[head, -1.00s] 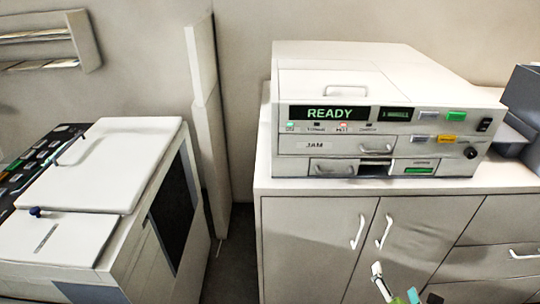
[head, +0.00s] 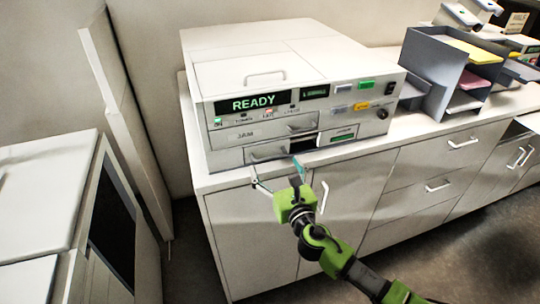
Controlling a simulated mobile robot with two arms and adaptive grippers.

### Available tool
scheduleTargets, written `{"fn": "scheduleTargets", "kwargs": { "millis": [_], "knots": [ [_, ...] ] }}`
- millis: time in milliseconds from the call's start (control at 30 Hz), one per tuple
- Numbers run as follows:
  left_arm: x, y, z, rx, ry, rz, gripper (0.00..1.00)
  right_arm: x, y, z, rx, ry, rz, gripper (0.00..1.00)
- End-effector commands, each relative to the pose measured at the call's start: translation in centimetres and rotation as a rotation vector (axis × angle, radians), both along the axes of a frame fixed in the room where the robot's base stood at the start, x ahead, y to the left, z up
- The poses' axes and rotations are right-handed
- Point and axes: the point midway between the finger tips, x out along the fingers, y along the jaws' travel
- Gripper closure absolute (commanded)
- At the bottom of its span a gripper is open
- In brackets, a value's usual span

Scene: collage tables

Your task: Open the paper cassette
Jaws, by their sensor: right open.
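A white printer-like machine (head: 265,70) with a lit READY display stands on the counter. Its front has a panel marked JAM (head: 235,136) with a handle. Below that is a lower drawer front (head: 254,160) with its own handle, which looks like the paper cassette; it appears closed. A dark slot (head: 304,144) is beside it. My right gripper (head: 277,174) is open and empty, its two fingers spread just below and in front of the lower drawer's handle. I cannot tell whether a fingertip touches the machine. My left gripper is out of view.
The counter's cabinet doors (head: 340,195) have handles below the machine, near my right arm. A grey paper organizer (head: 430,72) with coloured sheets stands to the right. Another white machine (head: 45,190) is at the far left. Dark floor (head: 440,265) is open at lower right.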

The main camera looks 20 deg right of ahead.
Motion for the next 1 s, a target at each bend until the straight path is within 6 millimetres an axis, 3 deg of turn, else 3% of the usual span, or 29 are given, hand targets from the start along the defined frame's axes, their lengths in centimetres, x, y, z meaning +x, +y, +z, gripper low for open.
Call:
{"fn": "scheduleTargets", "kwargs": {
  "millis": [100,300,667,700,867,1000],
  "knots": [
    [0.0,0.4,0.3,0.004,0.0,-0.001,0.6,2.1,0.1,0.2,0.001,0.0,-0.001,0.17],
    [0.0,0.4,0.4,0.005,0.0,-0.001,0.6,4.0,0.1,0.0,0.001,0.0,-0.001,0.17],
    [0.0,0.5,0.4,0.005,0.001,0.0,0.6,4.5,0.1,-0.1,0.001,0.001,0.0,0.17],
    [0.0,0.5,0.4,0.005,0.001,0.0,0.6,4.5,0.1,-0.1,0.001,0.001,0.0,0.2],
    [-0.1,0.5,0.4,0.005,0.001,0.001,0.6,4.5,0.1,-0.1,0.001,0.001,0.0,0.62],
    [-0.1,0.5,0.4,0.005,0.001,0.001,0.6,4.5,0.0,-0.1,0.001,0.001,-0.001,0.62]
  ]
}}
